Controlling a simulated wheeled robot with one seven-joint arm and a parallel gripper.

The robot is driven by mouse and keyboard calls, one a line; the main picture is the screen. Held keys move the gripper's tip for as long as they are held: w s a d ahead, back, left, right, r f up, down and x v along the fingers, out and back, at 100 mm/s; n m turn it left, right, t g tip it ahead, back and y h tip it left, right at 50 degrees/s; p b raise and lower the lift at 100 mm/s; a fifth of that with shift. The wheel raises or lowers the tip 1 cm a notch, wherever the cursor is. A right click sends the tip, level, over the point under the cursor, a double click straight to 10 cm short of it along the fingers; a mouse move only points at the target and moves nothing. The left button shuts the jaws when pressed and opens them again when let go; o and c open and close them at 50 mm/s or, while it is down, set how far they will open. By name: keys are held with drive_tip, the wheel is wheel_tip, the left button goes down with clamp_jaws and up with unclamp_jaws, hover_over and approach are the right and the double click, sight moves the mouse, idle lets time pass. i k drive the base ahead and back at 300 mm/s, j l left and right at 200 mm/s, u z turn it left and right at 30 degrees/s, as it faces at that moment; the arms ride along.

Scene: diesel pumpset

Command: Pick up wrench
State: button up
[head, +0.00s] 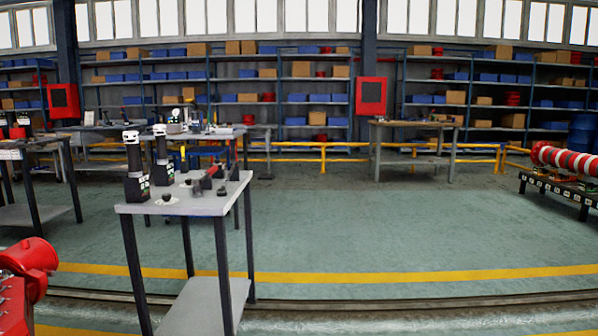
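I cannot make out a wrench for certain in the head view. A grey metal table (205,206) stands left of centre, with several small dark parts on its top. Among them is a small red and black item (212,172) near the table's right half; it is too small to tell what it is. Two black upright devices with white tops (135,166) stand at the table's left end. My gripper is not in view.
Red machinery (28,262) sits at the bottom left. A yellow railing (323,156) runs before shelves. A workbench (415,125) stands at the back. A red-and-white striped shaft (572,160) lies at the right. The green floor (400,215) right of the table is clear.

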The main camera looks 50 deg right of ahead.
sight(227, 178)
drive_tip(key=z, duration=1.15)
drive_tip(key=i+l, duration=0.2)
drive_tip(key=i, duration=0.35)
